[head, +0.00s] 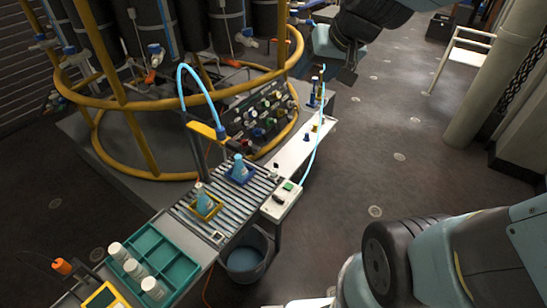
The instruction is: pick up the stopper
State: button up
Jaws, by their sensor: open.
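I cannot tell for sure which piece is the stopper. A small blue piece (306,136) that may be it stands on the narrow white shelf (288,158). Other small blue and yellow pieces stand further back on that shelf. My gripper (346,73) shows at the top of the head view, beyond the far end of the shelf. Its dark finger points down; it is open with nothing seen in it, and is well apart from the small pieces.
A roller conveyor (220,205) carries two pale blue flasks (239,167) in blue and yellow holders. A green tray (165,247) with white jars is at the lower left. A bucket (246,262) stands below. A yellow-railed tank frame rises behind.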

jog(key=w+a+f+y, duration=0.1)
jog(key=w+a+f, duration=0.5)
jog(key=w, duration=0.2)
jog(key=m+h, duration=0.2)
jog(key=m, duration=0.1)
send_over(273, 170)
jog(key=a, duration=0.1)
notch_tip(273, 170, down, 15)
jog(key=shift+s+d+f+m+g+h, duration=0.2)
jog(key=shift+f+g+h, duration=0.35)
jog(key=shift+f, duration=3.45)
jog(key=shift+w+d+f+m+g+h, duration=0.2)
jog(key=shift+f+g+h, duration=0.3)
jog(key=shift+f, duration=3.5)
jog(key=shift+s+d+f+m+g+h, duration=0.1)
jog(key=shift+s+f+m+g+h, duration=0.3)
jog(key=shift+f, duration=3.6)
jog(key=shift+w, duration=0.2)
jog(key=c, duration=0.9)
jog(key=shift+r, duration=0.1)
